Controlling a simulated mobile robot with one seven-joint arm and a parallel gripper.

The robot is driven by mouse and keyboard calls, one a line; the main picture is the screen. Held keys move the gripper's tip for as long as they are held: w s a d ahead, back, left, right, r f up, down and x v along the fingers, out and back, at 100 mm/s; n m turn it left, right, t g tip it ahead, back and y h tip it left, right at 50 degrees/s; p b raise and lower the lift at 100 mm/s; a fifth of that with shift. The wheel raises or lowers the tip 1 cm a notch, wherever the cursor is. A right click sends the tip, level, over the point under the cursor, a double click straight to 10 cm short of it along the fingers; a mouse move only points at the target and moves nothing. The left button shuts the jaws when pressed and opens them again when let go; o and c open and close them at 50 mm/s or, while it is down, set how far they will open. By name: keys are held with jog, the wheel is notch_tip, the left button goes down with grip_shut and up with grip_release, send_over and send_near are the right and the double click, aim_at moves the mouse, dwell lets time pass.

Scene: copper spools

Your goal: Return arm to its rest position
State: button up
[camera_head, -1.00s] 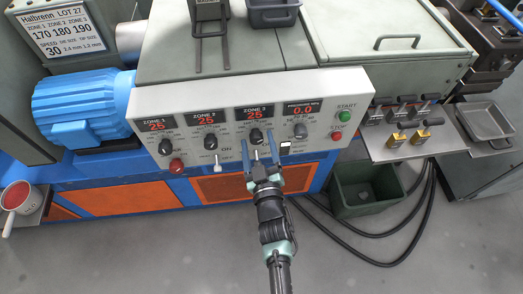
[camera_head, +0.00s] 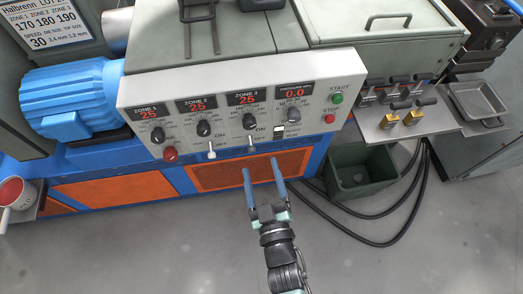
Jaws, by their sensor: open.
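My gripper (camera_head: 262,172) is in the lower middle of the head view, its two blue fingers spread apart with nothing between them. It is in front of the orange vented panel (camera_head: 215,176), below the control panel (camera_head: 225,120), and appears clear of the knobs and switches. My arm comes up from the bottom edge of the view. The zone displays read 25, and the display at right reads 0.0. The switches under zones 2 and 3 show below their knobs.
A dark green bin (camera_head: 352,180) stands on the floor right of my gripper, with black hoses (camera_head: 405,222) curving around it. A shelf (camera_head: 405,122) with brass-ended tools juts out at right. A red-filled pot (camera_head: 14,194) is at far left. The floor in front is clear.

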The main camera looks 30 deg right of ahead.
dwell(0.4)
jog(key=w+a+r+m+t+p, duration=0.15)
jog(key=w+r, duration=0.25)
jog(key=r, duration=0.8)
jog(key=w+a+r+t+p, duration=0.15)
jog(key=w+r, duration=0.35)
jog(key=r, duration=0.7)
jog(key=w+a+r+t+p, duration=0.15)
jog(key=w+r, duration=0.25)
jog(key=r, duration=0.8)
jog(key=s+a+r+t+y+p, duration=0.1)
jog(key=s+a+r+t, duration=0.1)
jog(key=r, duration=0.9)
jog(key=s+a+r+t+y+p, duration=0.1)
jog(key=s+r, duration=0.5)
jog(key=r, duration=0.6)
jog(key=s+a+r+t+y+p, duration=0.1)
jog(key=s+a+r, duration=0.3)
jog(key=r, duration=0.8)
jog(key=shift+s+a+r+t+y+p, duration=0.15)
jog(key=shift+s+a+t+y+p, duration=0.2)
jog(key=shift+a+t+y, duration=0.45)
jog(key=shift+w, duration=0.1)
